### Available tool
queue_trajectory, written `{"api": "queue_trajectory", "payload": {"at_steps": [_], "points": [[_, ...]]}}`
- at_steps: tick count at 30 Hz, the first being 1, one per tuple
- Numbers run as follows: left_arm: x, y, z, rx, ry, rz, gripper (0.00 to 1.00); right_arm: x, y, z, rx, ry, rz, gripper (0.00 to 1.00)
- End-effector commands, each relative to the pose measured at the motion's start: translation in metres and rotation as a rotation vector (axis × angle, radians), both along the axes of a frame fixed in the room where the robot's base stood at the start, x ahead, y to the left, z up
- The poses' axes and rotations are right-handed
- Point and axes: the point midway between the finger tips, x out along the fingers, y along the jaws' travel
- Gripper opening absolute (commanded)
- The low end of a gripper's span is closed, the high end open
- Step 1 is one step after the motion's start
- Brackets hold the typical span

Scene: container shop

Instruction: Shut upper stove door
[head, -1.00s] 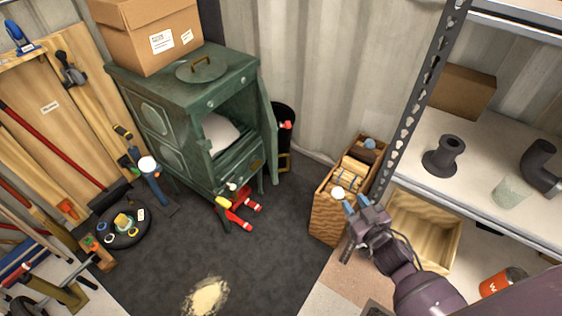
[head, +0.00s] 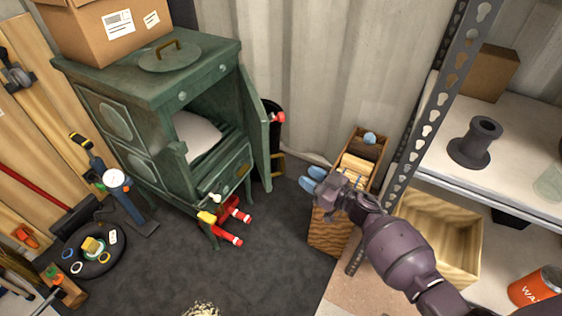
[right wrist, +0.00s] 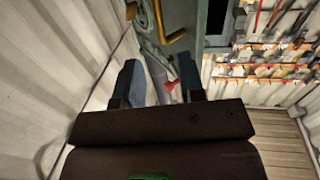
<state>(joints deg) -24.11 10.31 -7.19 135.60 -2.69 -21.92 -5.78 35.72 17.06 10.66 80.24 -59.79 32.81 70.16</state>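The green stove (head: 140,95) stands at the upper left in the head view. Its upper door (head: 257,138) is open, swung out on the right side of the opening, and shows nearly edge-on. A pale lump (head: 197,137) sits inside the opening. My right gripper (head: 312,180) is to the right of the door and apart from it, in front of the wooden crate. Its two blue fingers are spread and empty, as the right wrist view (right wrist: 160,82) also shows. My left gripper is not in view.
A cardboard box (head: 100,30) sits on the stove. Red-ended tools (head: 228,228) lie below its front. A dark bin (head: 272,125) stands behind the door. The wooden crate (head: 328,230) and metal shelf (head: 440,120) are at the right. Dark floor (head: 265,265) in front is mostly clear.

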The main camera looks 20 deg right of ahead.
Motion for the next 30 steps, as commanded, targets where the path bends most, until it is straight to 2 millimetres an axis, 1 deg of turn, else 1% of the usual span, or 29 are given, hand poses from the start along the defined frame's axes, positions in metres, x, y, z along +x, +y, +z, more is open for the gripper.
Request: {"api": "queue_trajectory", "payload": {"at_steps": [4,8,12,18,24,30], "points": [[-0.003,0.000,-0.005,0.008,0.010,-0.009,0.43,0.018,0.011,-0.003,0.000,0.001,-0.001,0.36],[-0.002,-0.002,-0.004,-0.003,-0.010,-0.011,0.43,0.036,0.021,-0.004,0.002,0.003,0.000,0.36],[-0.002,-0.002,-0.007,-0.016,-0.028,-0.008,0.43,0.056,0.031,-0.005,0.000,0.004,-0.002,0.36],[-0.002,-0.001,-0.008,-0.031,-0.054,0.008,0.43,0.077,0.043,-0.003,0.001,0.003,-0.001,0.36],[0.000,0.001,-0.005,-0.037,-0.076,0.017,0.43,0.086,0.048,-0.001,0.000,0.001,-0.002,0.36],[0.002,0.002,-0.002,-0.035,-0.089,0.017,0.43,0.088,0.048,0.000,0.000,-0.001,-0.002,0.36]]}}
